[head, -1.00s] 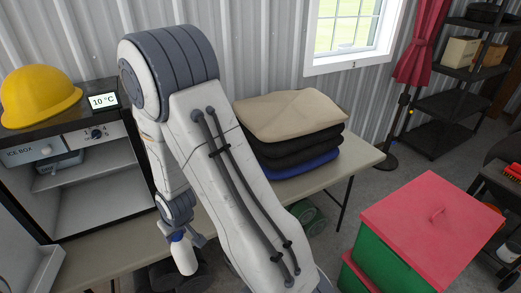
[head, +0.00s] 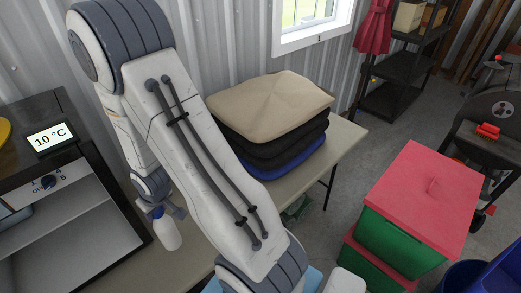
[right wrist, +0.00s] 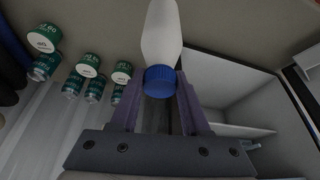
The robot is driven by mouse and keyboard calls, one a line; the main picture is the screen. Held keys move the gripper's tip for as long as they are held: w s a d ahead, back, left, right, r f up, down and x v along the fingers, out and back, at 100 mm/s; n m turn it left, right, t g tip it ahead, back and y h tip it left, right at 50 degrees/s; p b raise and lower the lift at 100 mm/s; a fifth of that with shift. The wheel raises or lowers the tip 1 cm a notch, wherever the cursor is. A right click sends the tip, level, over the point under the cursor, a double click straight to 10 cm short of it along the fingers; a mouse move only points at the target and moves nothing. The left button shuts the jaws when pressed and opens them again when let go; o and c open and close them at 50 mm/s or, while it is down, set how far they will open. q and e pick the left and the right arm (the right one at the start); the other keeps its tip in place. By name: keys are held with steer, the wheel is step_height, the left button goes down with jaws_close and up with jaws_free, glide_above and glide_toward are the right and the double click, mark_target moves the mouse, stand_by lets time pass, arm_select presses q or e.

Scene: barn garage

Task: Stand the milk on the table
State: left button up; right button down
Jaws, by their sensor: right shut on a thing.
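The milk is a white bottle (head: 167,235) with a blue cap, cap end up and leaning slightly in the head view. My right gripper (head: 160,207) is shut on it near the cap; in the right wrist view the blue cap (right wrist: 160,80) sits between the fingers and the white body (right wrist: 160,32) extends beyond. The beige table (head: 345,148) stands along the wall, and the bottle appears in front of its surface; I cannot tell whether its bottom touches. My right arm hides part of the table. My left gripper is not in view.
An open ice box (head: 75,245) stands on the table at left. Folded cloths (head: 270,105) are stacked behind my arm. The table's right end is bare.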

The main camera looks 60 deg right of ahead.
steer(key=s+d+r+m+p, duration=0.15)
steer(key=s+d, duration=0.25)
steer(key=d, duration=0.4)
steer(key=s+d+r+m+h+p, duration=0.15)
steer(key=s+d, duration=0.25)
steer(key=d, duration=0.4)
steer(key=s+d+r+p, duration=0.15)
steer(key=s+d, duration=0.25)
steer(key=d, duration=0.4)
steer(key=w+a+f+b, duration=0.4)
steer(key=w+a+f, duration=0.3)
steer(key=w+f, duration=0.3)
steer(key=shift+f, duration=0.85)
steer(key=shift+w, duration=0.1)
steer(key=shift+f, duration=0.2)
steer(key=shift+c, duration=1.9)
jaws_free()
